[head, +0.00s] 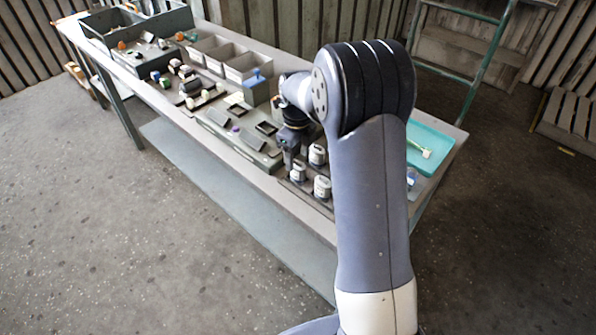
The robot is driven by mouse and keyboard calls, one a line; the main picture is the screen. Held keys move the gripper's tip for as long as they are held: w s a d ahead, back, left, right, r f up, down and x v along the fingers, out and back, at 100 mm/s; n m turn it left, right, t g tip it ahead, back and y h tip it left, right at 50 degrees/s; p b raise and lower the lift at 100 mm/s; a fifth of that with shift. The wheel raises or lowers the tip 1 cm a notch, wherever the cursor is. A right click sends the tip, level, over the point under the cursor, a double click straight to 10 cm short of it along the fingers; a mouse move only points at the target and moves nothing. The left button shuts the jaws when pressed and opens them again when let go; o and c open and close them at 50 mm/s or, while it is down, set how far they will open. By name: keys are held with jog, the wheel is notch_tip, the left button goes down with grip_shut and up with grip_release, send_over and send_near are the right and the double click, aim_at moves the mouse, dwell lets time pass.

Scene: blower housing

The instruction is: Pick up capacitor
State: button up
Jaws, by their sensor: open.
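Several small grey-and-white cylindrical parts stand upright on a dark tray (311,190) near the right end of the workbench. They look like capacitors: one at the back (317,155), one at the left (298,172) and one at the front (322,187). My gripper (288,163) points down just left of and above these parts. It is open, and I see nothing held in it. Its fingertips are small and dark here, and I cannot tell whether they touch a part. My arm hides some of the bench behind and to the right.
A teal tray (432,140) lies at the bench's right end. Grey open bins (243,66), a blue container (257,88) and a housing panel (228,127) fill the middle. More bins (95,24) stand at the far left. A green ladder (488,55) stands behind. The front floor is clear.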

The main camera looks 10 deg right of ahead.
aim_at(298, 164)
jog(key=shift+s+f, duration=0.15)
jog(key=shift+f, duration=0.45)
jog(key=shift+f+p, duration=0.85)
jog(key=shift+f, duration=1.4)
jog(key=c, duration=0.9)
